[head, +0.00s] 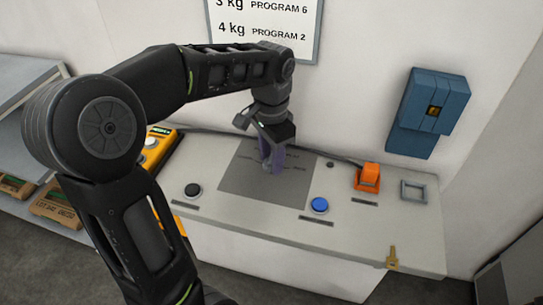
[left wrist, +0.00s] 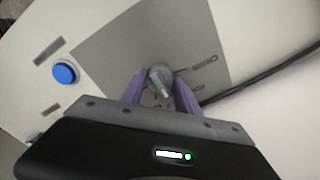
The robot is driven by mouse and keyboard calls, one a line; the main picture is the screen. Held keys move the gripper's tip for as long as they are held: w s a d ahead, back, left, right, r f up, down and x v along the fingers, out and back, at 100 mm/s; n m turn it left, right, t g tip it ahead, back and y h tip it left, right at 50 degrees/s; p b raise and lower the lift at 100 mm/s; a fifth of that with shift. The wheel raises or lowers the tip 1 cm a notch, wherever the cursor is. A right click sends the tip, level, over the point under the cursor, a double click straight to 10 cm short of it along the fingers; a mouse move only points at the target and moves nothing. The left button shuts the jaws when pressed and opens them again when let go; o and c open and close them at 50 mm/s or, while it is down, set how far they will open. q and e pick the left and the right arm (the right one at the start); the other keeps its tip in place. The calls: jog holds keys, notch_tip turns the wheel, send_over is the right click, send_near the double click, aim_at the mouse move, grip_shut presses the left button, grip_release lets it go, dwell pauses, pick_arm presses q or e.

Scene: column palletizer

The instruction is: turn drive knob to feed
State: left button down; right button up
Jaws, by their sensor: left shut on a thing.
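The drive knob (left wrist: 161,76) is a round grey knob on a dark grey panel plate (head: 234,186) of the light console. My left gripper (head: 270,160) reaches down onto it from above. In the left wrist view its purple fingers (left wrist: 160,90) stand on both sides of the knob and are shut on it. Line marks and small labels are printed around the knob, but they are too blurred to read. In the head view the fingers hide most of the knob. My right gripper is not in view.
The console also carries a black button (head: 193,190), a blue button (head: 319,205), an orange switch (head: 367,178) and a grey square frame (head: 413,192). A brass key-like piece (head: 392,258) is at the front edge. A blue box (head: 428,112) hangs on the wall.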

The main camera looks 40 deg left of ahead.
pick_arm(q)
jog(key=shift+m, duration=0.3)
jog(key=c, duration=0.9)
grip_release()
notch_tip(320, 180, up, 8)
jog(key=shift+f+p, duration=0.1)
jog(key=shift+p, duration=0.25)
